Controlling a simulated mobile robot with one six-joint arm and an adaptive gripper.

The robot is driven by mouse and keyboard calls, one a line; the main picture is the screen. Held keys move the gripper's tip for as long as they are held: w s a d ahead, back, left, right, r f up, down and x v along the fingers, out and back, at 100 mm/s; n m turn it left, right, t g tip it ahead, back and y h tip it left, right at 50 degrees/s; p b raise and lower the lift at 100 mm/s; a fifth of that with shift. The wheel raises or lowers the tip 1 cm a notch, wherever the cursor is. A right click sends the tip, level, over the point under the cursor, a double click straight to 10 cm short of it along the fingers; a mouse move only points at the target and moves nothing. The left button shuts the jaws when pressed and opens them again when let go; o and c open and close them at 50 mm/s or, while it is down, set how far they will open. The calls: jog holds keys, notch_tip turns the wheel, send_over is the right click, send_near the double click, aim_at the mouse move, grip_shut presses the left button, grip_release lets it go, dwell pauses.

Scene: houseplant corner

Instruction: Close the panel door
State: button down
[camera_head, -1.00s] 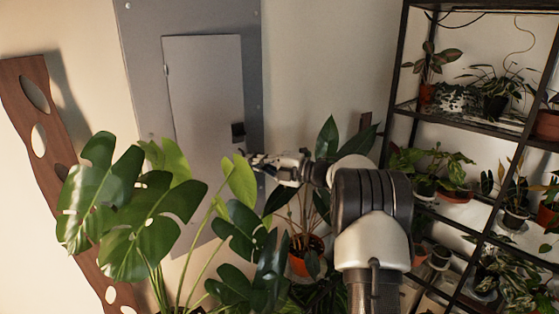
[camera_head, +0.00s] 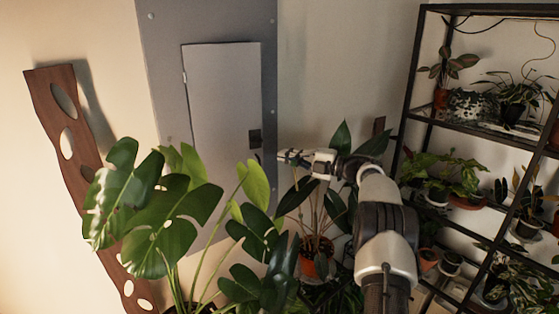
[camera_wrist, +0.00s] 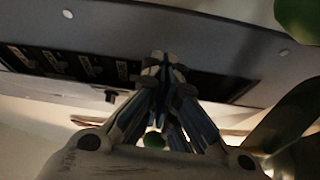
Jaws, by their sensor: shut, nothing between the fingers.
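The grey panel door (camera_head: 222,100) is in the middle of the head view, on a grey wall panel (camera_head: 160,70), with a dark latch (camera_head: 255,138) on its right edge. In the wrist view, a dark opening with breakers (camera_wrist: 92,66) shows inside the panel frame (camera_wrist: 190,35), so the door stands ajar. The latch (camera_wrist: 110,96) shows beside that opening. My gripper (camera_head: 282,156) is shut and empty, just right of the door's latch edge in the head view. Its fingertips (camera_wrist: 158,62) overlap the opening in the wrist view. I cannot tell whether they touch anything.
A large monstera (camera_head: 150,215) stands in front of the panel's lower left, hiding the door's lower part. A potted plant (camera_head: 315,258) stands below my gripper. A black shelf of plants (camera_head: 412,100) is on the right. A wooden board (camera_head: 62,150) leans at left.

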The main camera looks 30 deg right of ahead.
jog(key=s+a+r+m+t+h, duration=0.35)
jog(key=s+r+m, duration=0.2)
jog(key=m, duration=0.65)
jog(key=s+a+f+m+h+p, duration=0.1)
jog(key=s+a+f+m+h, duration=0.15)
jog(key=s+m, duration=0.4)
jog(key=s+a+f+m+h, duration=0.2)
jog(key=s+a+m+h, duration=0.1)
jog(key=s+m, duration=0.3)
jog(key=w+a+b, duration=0.1)
jog(key=w, duration=1.2)
jog(key=shift+f+n, duration=0.15)
jog(key=shift+n, duration=0.3)
jog(key=shift+a, duration=0.1)
